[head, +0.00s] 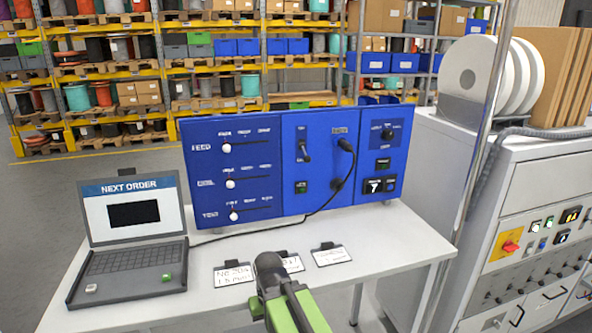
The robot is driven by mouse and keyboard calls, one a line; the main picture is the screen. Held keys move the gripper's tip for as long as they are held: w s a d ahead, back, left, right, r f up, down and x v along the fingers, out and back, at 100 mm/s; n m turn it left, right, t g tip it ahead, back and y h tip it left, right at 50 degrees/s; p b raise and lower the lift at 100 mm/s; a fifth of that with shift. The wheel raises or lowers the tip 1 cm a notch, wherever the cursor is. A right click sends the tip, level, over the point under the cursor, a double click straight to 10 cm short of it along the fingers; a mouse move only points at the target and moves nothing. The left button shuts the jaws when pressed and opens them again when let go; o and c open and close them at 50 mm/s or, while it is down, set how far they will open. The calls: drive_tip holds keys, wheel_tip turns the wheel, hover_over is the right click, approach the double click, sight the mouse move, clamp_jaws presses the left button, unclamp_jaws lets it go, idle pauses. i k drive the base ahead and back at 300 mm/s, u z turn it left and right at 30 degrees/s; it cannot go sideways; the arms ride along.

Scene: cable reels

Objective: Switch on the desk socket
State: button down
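A blue control panel (262,185) stands upright at the back of the white desk (220,290). Its middle section has a dark lever switch (303,150) with a small green-lit button or lamp (301,187) below it. I cannot read the small labels, so I cannot tell which part is the desk socket's switch. My gripper (269,262) is dark, low over the desk's front, apart from the panel. Its fingers are not clear.
An open laptop (130,240) reading "NEXT ORDER" stands at the left. Labelled cards (328,256) lie before the panel, one partly hidden by my gripper. Three sliders (231,184) and a dial (387,133) are on the panel. A metal post (483,130) and grey machine (530,200) stand at the right.

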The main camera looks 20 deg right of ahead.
sight(307, 159)
drive_tip(key=u, duration=4.55)
drive_tip(key=i, duration=0.1)
drive_tip(key=z, duration=2.05)
drive_tip(key=k, duration=0.95)
drive_tip(key=z, duration=1.15)
drive_tip(key=i, duration=0.55)
drive_tip(key=u, duration=0.3)
